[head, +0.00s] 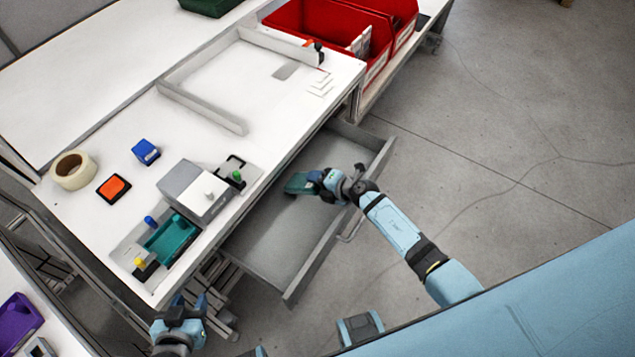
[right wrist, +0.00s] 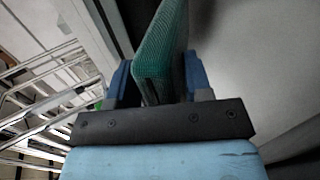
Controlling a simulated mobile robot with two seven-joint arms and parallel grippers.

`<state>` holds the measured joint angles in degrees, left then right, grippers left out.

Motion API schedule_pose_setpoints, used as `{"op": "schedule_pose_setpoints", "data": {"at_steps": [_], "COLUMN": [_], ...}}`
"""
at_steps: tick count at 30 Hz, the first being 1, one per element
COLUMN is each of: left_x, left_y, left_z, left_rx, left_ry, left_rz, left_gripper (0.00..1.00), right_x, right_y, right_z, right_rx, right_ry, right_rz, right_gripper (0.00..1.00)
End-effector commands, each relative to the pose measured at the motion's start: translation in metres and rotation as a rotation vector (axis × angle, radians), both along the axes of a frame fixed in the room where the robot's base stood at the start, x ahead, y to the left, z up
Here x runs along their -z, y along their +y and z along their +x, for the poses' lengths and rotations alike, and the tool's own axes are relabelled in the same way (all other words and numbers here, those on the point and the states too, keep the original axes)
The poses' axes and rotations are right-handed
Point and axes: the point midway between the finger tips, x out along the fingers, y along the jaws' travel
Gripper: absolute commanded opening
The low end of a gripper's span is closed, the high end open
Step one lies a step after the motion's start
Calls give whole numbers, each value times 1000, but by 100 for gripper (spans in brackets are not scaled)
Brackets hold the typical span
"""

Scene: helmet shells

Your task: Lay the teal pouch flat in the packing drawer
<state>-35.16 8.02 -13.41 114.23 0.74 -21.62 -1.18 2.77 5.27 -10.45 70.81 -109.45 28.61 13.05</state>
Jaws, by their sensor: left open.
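The teal pouch (head: 298,184) is in my right gripper (head: 315,178), over the far half of the open grey packing drawer (head: 268,236). In the right wrist view the pouch (right wrist: 160,50) stands on edge between the blue fingers (right wrist: 158,85), which press on both its faces. I cannot tell whether it touches the drawer floor. The visible near part of the drawer floor is bare. My left gripper (head: 187,304) is open and empty, low at the front, near the table's near corner.
The white table (head: 115,215) bears a teal tray (head: 170,240), a grey box (head: 190,185), a tape roll (head: 73,170), an orange block (head: 114,188) and a blue block (head: 146,151). A grey frame (head: 205,107) lies farther back. Red bins (head: 330,28) stand at the far end.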

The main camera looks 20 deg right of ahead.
Motion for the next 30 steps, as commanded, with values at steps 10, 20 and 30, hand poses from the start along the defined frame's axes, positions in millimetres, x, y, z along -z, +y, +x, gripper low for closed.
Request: {"op": "schedule_pose_setpoints", "data": {"at_steps": [10,20,30], "left_x": [6,-7,-23], "left_y": [-1,-1,-1], "left_z": [0,-1,-1], "left_rx": [1,1,0], "left_ry": [-2,3,1], "left_rz": [-1,-1,-1], "left_gripper": [43,43,43], "right_x": [42,8,-49], "right_y": [-9,-30,-61], "right_z": [-25,-52,-95], "right_rx": [-3,-4,-3], "right_ry": [56,38,1], "right_rz": [-32,-32,-18], "right_gripper": [61,61,61]}}
